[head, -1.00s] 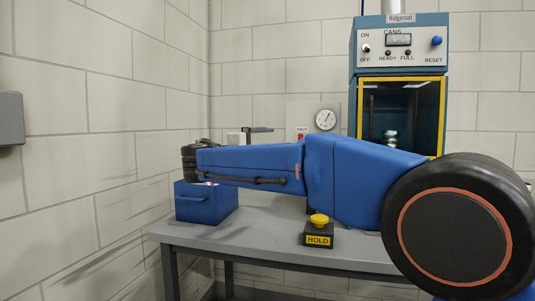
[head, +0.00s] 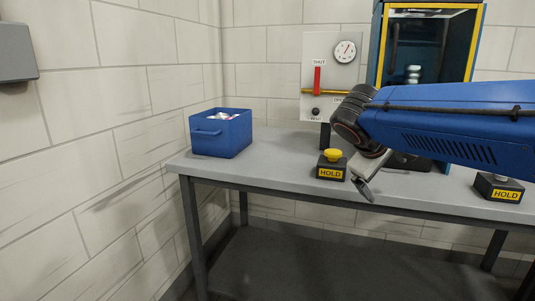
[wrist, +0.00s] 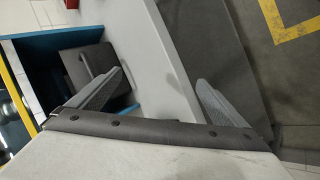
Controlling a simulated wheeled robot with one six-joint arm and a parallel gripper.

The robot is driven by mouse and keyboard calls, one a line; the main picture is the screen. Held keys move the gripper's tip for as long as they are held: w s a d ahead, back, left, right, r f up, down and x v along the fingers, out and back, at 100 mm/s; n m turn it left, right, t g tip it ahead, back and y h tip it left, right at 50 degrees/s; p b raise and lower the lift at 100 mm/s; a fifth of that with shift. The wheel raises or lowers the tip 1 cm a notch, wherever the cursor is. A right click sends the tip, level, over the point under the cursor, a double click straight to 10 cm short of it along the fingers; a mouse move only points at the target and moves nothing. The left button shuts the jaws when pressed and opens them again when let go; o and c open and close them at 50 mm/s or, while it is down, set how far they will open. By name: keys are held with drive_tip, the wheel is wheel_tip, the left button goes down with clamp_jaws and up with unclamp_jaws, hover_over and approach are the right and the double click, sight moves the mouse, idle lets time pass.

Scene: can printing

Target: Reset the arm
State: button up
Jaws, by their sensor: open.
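My gripper (head: 366,178) hangs at the end of my blue arm in the head view, just in front of the grey bench's front edge and right of a HOLD button. In the wrist view its two fingers (wrist: 160,88) are spread apart with nothing between them. The grey bench top passes between and beyond them. My arm reaches in from the right and hides part of the bench and the machine's lower front.
A blue bin (head: 222,135) with shiny items inside stands at the bench's left end. A yellow HOLD button (head: 332,165) sits near the gripper; another HOLD box (head: 498,188) is at right. Behind are a gauge panel (head: 318,75) and a blue machine (head: 378,45).

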drive_tip(key=s+f+m+g+y, duration=0.1)
drive_tip(key=s+f+m+y, duration=0.5)
drive_tip(key=s+f, duration=1.3)
drive_tip(key=s, duration=0.4)
drive_tip(key=shift+s+a+f+y, duration=0.2)
drive_tip(key=shift+a+f+y, duration=0.1)
drive_tip(key=shift+a, duration=0.1)
drive_tip(key=shift+r, duration=0.1)
